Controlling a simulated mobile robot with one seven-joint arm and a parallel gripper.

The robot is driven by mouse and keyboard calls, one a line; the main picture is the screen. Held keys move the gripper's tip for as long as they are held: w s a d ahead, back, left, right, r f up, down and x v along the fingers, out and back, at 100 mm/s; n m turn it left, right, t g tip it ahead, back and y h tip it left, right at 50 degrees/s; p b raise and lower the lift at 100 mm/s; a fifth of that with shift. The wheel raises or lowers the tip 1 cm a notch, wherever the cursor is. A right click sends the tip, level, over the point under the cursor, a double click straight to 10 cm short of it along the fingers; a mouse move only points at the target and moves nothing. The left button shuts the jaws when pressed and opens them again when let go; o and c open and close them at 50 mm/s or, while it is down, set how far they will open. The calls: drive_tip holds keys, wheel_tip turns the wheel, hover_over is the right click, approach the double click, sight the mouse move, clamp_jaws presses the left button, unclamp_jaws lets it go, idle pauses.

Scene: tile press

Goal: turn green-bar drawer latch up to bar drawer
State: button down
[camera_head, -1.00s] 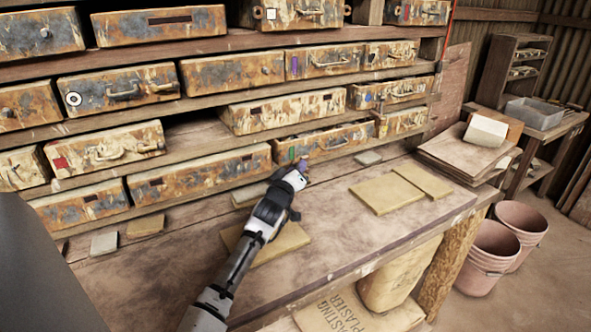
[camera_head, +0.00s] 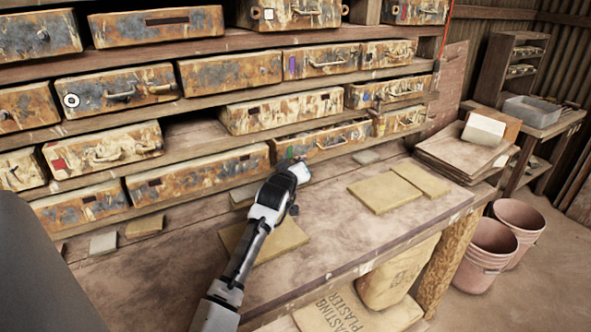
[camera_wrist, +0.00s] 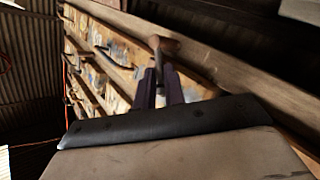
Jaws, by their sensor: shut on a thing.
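In the wrist view my purple fingers (camera_wrist: 160,82) are closed about a thin grey rod with a brownish end, which seems to be the latch (camera_wrist: 157,57). Its exact angle is blurred and partly hidden.
Rusty drawers fill the shelves around it, with a shelf edge just above. Flat tiles (camera_head: 385,192) lie on the bench (camera_head: 330,225) to the right. A stack of boards (camera_head: 465,150) is at the bench's far right end.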

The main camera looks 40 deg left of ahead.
drive_tip(key=shift+a+r, duration=0.15)
drive_tip(key=shift+r, duration=0.2)
drive_tip(key=shift+s+g, duration=0.2)
drive_tip(key=shift+g, duration=0.1)
drive_tip(key=c, duration=1.5)
unclamp_jaws()
drive_tip(key=shift+s, duration=0.1)
drive_tip(key=shift+b, duration=0.3)
drive_tip(key=shift+a, duration=0.1)
